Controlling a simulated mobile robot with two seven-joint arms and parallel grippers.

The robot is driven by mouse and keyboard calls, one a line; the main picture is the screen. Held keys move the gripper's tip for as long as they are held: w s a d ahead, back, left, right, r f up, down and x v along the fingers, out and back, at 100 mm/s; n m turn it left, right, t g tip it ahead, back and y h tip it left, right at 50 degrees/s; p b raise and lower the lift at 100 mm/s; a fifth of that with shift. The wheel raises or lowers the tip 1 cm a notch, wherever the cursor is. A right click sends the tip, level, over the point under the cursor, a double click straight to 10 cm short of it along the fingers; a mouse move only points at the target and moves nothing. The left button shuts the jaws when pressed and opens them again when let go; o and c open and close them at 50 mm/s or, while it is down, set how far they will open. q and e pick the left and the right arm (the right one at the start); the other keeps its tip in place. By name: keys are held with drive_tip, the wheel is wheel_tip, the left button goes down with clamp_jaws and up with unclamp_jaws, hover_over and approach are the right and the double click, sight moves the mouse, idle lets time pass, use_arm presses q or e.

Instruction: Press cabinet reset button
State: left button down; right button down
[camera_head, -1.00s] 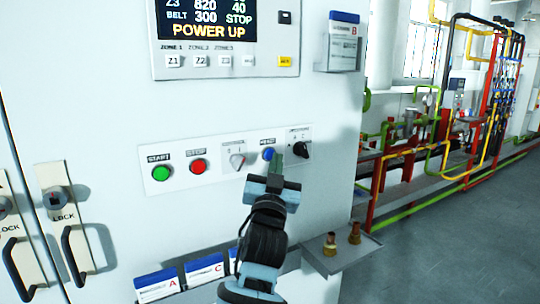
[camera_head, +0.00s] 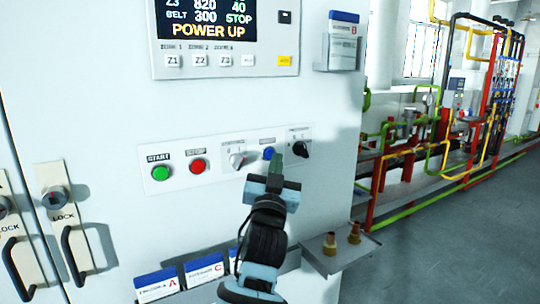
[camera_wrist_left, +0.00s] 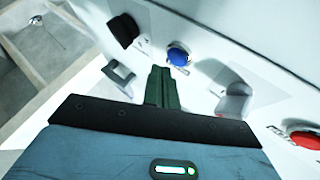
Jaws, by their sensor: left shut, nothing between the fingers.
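The blue reset button (camera_head: 268,153) sits on the white button strip (camera_head: 215,178) of the cabinet, between a grey selector knob (camera_head: 237,161) and a black rotary knob (camera_head: 301,149). My left gripper (camera_head: 276,163) is shut and empty, its fingertips just right of and below the blue button in the head view. In the left wrist view the shut fingers (camera_wrist_left: 161,80) point at the panel beside the blue button (camera_wrist_left: 179,55), which shows fully just beyond the tips. I cannot tell whether they touch. My right gripper is not in view.
A green start button (camera_head: 161,173) and a red stop button (camera_head: 198,166) are to the left. A display (camera_head: 207,20) reads POWER UP. A small shelf (camera_head: 338,254) with two brass parts juts out below right. Binders (camera_head: 157,283) stand below.

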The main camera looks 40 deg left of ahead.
use_arm(q)
drive_tip(key=shift+a, duration=0.15)
idle(0.8)
drive_tip(key=shift+w+a, duration=0.15)
drive_tip(key=shift+a, duration=0.1)
drive_tip(key=shift+w+a, duration=0.15)
drive_tip(key=shift+a, duration=0.3)
idle(1.0)
drive_tip(key=shift+d, duration=0.1)
drive_tip(key=shift+s+d, duration=0.35)
drive_tip(key=shift+d, duration=0.4)
drive_tip(key=shift+s+d, duration=0.3)
drive_tip(key=shift+d, duration=0.45)
drive_tip(key=shift+s+d, duration=0.35)
drive_tip(key=shift+d, duration=0.45)
drive_tip(key=shift+s+d, duration=0.3)
drive_tip(key=shift+d, duration=0.45)
